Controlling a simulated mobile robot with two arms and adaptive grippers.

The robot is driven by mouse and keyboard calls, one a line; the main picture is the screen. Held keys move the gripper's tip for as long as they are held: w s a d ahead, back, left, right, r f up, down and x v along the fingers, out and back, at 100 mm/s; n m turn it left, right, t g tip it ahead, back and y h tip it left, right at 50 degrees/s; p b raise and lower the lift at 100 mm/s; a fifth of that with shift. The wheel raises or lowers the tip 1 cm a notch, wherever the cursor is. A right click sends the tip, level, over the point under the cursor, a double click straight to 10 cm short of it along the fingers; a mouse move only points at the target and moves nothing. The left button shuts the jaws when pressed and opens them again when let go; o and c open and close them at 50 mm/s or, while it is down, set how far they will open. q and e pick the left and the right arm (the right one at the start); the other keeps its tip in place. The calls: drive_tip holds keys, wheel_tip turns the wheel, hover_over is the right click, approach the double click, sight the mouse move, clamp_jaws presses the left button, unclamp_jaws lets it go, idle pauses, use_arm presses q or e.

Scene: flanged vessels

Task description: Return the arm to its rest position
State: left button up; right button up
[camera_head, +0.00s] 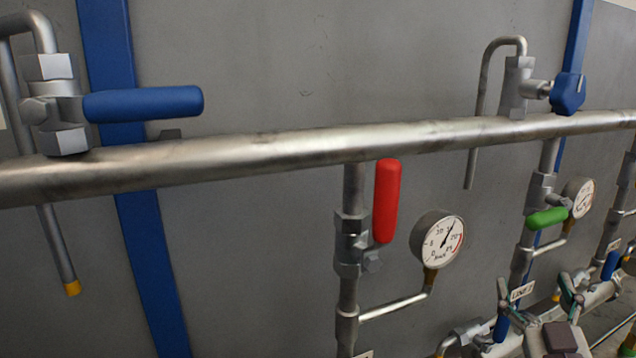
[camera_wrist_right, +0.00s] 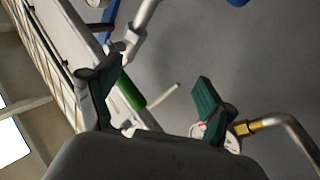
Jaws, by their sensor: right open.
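My right gripper (camera_head: 537,298) is low at the right of the head view, in front of the lower pipework. In the right wrist view its two dark fingers with green pads (camera_wrist_right: 153,95) stand apart, with nothing held between them. A green valve handle (camera_wrist_right: 130,92) shows beyond the gap between the fingers, and a gauge (camera_wrist_right: 200,131) is partly hidden behind the right finger. My left gripper is not in view.
A thick horizontal pipe (camera_head: 260,151) crosses the head view. Around it are a blue lever (camera_head: 145,103), a red handle (camera_head: 387,200), a pressure gauge (camera_head: 437,240), a green handle (camera_head: 547,218) and a blue knob (camera_head: 568,93).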

drive_tip(key=s+a+f+g, duration=0.1)
drive_tip(key=s+f+g, duration=0.2)
drive_tip(key=f, duration=0.5)
drive_tip(key=s+a+f+m+g, duration=0.1)
drive_tip(key=s+a+f+g, duration=0.2)
drive_tip(key=f, duration=0.5)
drive_tip(key=s+f+g, duration=0.3)
drive_tip(key=f+g, duration=0.1)
drive_tip(key=f, duration=0.4)
drive_tip(key=s+a+f+n+g+y, duration=0.1)
drive_tip(key=s+a+f+g+y, duration=0.1)
drive_tip(key=s+a+f+g, duration=0.45)
drive_tip(key=s+a+f+n+g+y, duration=0.1)
drive_tip(key=s+a+f+g+y, duration=0.15)
drive_tip(key=s+f, duration=0.45)
wheel_tip(320, 180, down, 22)
drive_tip(key=s, duration=0.3)
drive_tip(key=s+d+f+g, duration=0.1)
drive_tip(key=s+d+f, duration=0.2)
drive_tip(key=s+f, duration=1.4)
drive_tip(key=shift+n, duration=0.3)
